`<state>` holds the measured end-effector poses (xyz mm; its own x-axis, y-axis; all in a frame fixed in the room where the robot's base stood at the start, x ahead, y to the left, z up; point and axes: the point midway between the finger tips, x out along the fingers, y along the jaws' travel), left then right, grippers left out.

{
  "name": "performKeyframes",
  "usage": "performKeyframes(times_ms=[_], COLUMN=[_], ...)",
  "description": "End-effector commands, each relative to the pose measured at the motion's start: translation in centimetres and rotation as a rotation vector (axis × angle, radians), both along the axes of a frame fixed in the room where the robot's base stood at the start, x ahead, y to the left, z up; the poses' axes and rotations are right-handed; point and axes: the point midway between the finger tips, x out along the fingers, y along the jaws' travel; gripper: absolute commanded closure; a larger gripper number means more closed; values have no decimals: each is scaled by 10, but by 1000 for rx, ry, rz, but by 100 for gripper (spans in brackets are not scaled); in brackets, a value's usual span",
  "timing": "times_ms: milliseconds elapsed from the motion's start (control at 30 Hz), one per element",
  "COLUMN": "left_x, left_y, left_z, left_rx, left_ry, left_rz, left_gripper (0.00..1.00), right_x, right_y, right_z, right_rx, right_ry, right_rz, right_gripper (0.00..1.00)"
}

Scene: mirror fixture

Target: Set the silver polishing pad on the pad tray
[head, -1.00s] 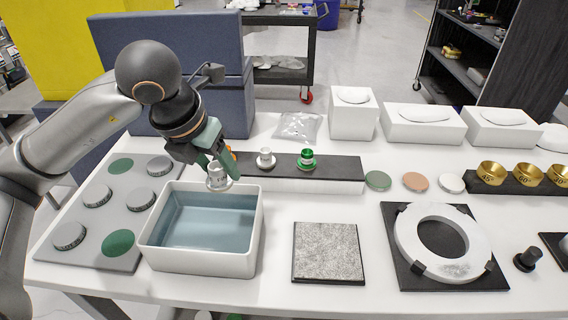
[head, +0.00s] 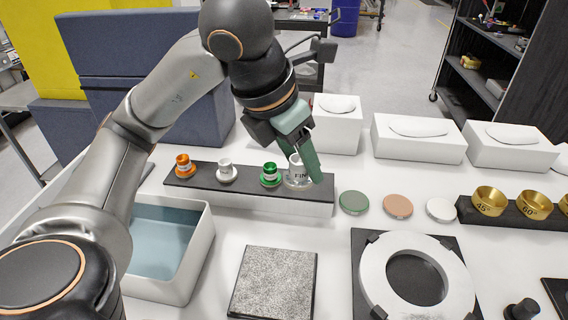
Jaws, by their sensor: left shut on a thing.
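The silver polishing pad (head: 297,181), a small silver knob on a round base with dark lettering, is upright at the right end of the long dark pad tray (head: 203,183). My left gripper (head: 301,162) has green fingers and is shut on the pad's knob from above; one finger covers its right side. I cannot tell whether the base touches the tray or hangs just above it. Orange (head: 184,167), white (head: 227,172) and green (head: 270,175) knobbed pads stand in a row to its left on the tray. My right gripper is not in view.
A water basin (head: 204,245) stands at front left, partly behind my left arm. A grey speckled plate (head: 273,283) and a ring fixture (head: 370,275) lie in front. Flat green (head: 353,202), pink (head: 397,206) and white (head: 441,209) discs sit right of the tray. White boxes (head: 418,138) stand behind.

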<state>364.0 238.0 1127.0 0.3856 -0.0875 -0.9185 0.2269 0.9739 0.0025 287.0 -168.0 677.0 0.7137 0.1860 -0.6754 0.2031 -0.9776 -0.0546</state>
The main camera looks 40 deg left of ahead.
Motion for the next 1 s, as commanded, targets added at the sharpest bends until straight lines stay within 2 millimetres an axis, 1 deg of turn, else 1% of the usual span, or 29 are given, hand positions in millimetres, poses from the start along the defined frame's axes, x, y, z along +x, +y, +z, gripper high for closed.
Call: performKeyframes(times_ms=[67, 200, 367, 400, 500, 600, 700, 867, 933, 1000], left_x=[9, 39, 77, 86, 100, 112, 119, 124, 129, 129], left_y=[3, 14, 27, 30, 35, 39, 41, 43, 45, 45], left_z=[-7, -21, -37, -42, -64, -78, -86, -93, -100, -112], left_rx=[-3, -3, -3, -1, 1, -1, 0, 0, 1, 1], left_ry=[6, 9, 8, 8, 8, 5, 3, 2, 4, 6], left_rz=[2, 4, 5, 4, 2, 1, 0, 1, 1, 0], left_gripper=[93, 93, 93, 93, 93, 93, 93, 93, 93, 93], right_x=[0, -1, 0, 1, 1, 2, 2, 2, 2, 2], right_y=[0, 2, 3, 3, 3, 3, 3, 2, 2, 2], right_z=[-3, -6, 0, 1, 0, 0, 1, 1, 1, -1], right_rx=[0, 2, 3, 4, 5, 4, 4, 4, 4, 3], right_ry=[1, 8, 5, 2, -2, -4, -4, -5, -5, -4], right_rz=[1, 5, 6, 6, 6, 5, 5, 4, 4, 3], right_gripper=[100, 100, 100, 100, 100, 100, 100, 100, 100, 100])
